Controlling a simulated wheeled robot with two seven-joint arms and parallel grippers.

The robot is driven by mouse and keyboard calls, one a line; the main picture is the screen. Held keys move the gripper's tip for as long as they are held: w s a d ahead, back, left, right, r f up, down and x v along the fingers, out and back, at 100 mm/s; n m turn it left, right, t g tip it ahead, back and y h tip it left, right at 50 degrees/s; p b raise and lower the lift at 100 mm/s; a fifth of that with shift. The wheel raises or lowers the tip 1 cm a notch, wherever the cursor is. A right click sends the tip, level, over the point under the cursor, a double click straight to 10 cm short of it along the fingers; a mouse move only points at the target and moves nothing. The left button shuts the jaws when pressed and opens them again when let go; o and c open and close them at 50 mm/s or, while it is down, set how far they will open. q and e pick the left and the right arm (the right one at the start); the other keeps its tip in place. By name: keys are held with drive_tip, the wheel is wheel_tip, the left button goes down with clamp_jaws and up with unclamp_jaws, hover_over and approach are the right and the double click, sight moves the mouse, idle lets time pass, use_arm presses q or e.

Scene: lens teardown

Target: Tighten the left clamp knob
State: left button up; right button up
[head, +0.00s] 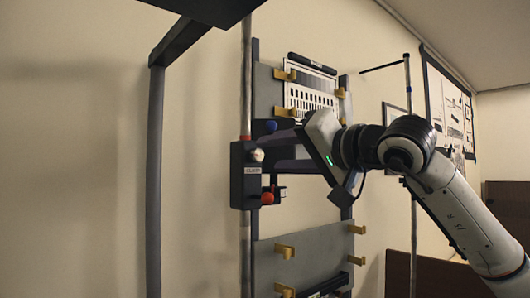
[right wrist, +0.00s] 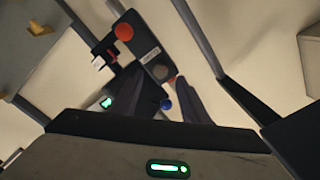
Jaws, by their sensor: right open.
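A dark clamp block (head: 237,178) with a label sits on a vertical pole at centre left in the head view. It carries a pale round knob (head: 257,155) on its front, a blue knob (head: 271,126) above and a red knob (head: 267,198) below. The clamp block (right wrist: 137,50) also shows in the right wrist view, with the red knob (right wrist: 124,32), the grey-looking round knob (right wrist: 160,71) and the blue knob (right wrist: 166,104). I cannot tell which is the left clamp knob. My right gripper (head: 272,150) is open, its dark fingers pointing at the block beside the pale knob. My left gripper is out of view.
Behind my gripper stands a grey panel (head: 266,88) with yellow hooks and a white slotted plate (head: 309,95). A lower grey panel (head: 315,255) has more hooks. A dark post (head: 155,180) rises at left; bare wall lies between it and the clamp.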

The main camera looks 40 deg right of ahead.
sight(259, 155)
drive_tip(key=w, duration=0.2)
drive_tip(key=shift+w+a, duration=0.15)
drive_tip(key=shift+w, duration=0.8)
drive_tip(key=c, duration=1.1)
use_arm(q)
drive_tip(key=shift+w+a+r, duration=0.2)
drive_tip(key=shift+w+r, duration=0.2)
use_arm(e)
drive_tip(key=shift+o, duration=0.2)
